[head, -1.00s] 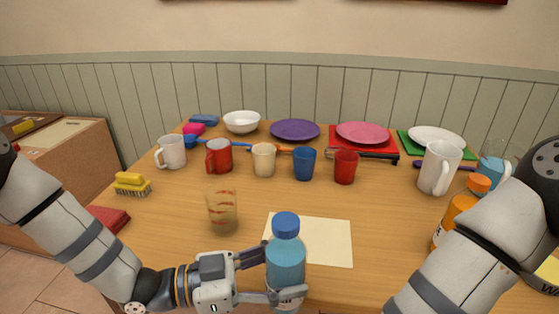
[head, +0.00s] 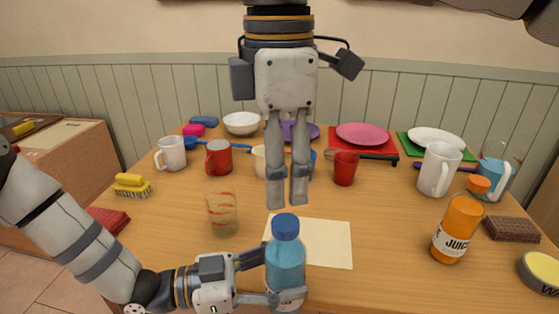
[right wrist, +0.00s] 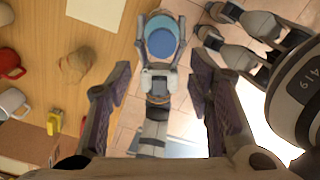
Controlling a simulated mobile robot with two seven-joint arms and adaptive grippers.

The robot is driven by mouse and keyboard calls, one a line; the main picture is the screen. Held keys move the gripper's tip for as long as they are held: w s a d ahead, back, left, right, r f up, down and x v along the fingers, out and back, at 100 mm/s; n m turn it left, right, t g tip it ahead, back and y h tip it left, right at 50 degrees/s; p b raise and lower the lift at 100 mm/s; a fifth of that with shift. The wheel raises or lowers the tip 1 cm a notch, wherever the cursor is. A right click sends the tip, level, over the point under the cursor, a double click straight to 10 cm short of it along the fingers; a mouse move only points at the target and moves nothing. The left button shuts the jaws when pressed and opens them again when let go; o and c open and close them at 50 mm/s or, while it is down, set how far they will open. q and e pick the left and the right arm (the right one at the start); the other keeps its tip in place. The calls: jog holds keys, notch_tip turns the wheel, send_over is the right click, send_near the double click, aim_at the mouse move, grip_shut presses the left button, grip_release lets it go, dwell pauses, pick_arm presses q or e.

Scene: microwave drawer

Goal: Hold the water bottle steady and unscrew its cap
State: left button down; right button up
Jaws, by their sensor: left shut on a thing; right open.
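In the right wrist view the blue cap (right wrist: 161,45) shows from above, beyond and between the open fingers (right wrist: 173,75). The cap is on the bottle.
A cream sheet (head: 325,243) lies behind the bottle, with a stained glass (head: 221,213) to the left. An orange juice bottle (head: 457,230) stands at the right. Several mugs and cups, including a red cup (head: 345,168), line the back.

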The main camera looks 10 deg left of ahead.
aim_at(281, 221)
notch_tip(281, 221, down, 7)
jog(key=shift+f, duration=0.1)
